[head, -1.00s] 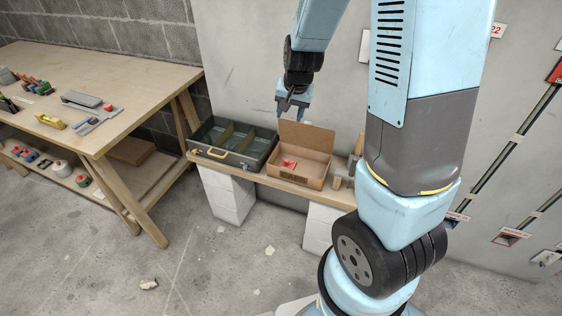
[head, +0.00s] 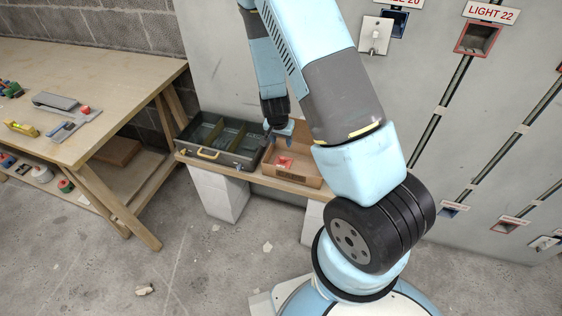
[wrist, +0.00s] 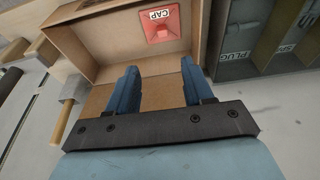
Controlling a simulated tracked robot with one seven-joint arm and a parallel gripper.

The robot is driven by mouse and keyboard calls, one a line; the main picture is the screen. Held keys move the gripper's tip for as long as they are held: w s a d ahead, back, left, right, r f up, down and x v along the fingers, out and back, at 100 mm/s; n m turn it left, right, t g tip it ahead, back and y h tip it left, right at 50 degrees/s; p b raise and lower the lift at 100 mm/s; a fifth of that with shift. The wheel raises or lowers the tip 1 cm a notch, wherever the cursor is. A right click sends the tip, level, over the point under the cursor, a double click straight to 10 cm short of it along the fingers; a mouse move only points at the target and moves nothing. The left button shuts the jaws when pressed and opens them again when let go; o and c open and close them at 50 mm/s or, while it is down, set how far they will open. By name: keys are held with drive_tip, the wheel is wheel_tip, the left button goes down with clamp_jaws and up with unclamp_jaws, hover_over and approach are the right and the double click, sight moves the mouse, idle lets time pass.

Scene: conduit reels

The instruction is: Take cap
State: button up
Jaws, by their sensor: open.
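The cap (wrist: 160,27) is a red square piece with a white label reading CAP. It lies in the open cardboard box (wrist: 70,41), toward the far side in the wrist view. In the head view the cap (head: 285,161) shows small and red inside the box (head: 305,179). My gripper (wrist: 160,75) is open, its two blue fingers apart with nothing between them. It is over the box, and the cap lies beyond the fingertips, apart from them. In the head view my gripper (head: 278,137) hangs just above the box's back left part.
A grey compartment case (head: 243,161) stands left of the box on the same plank shelf (head: 255,180); its sections carry labels such as PLUG (wrist: 236,53). A wooden workbench (head: 130,85) with tools is at the left. A wall panel with LIGHT 22 (head: 491,12) stands at the right.

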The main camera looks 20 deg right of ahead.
hover_over(282, 158)
drive_tip(key=s, duration=0.1)
drive_tip(key=f, duration=0.7)
drive_tip(key=shift+a+f, duration=0.2)
drive_tip(key=shift+f, duration=0.1)
drive_tip(key=shift+s+a+x, duration=0.1)
drive_tip(key=shift+a+x, duration=0.05)
drive_tip(key=shift+x, duration=0.75)
drive_tip(key=shift+s+a+x, duration=0.1)
drive_tip(key=shift+a+x, duration=0.05)
drive_tip(key=shift+x, duration=1.7)
drive_tip(key=shift+c, duration=0.2)
clamp_jaws()
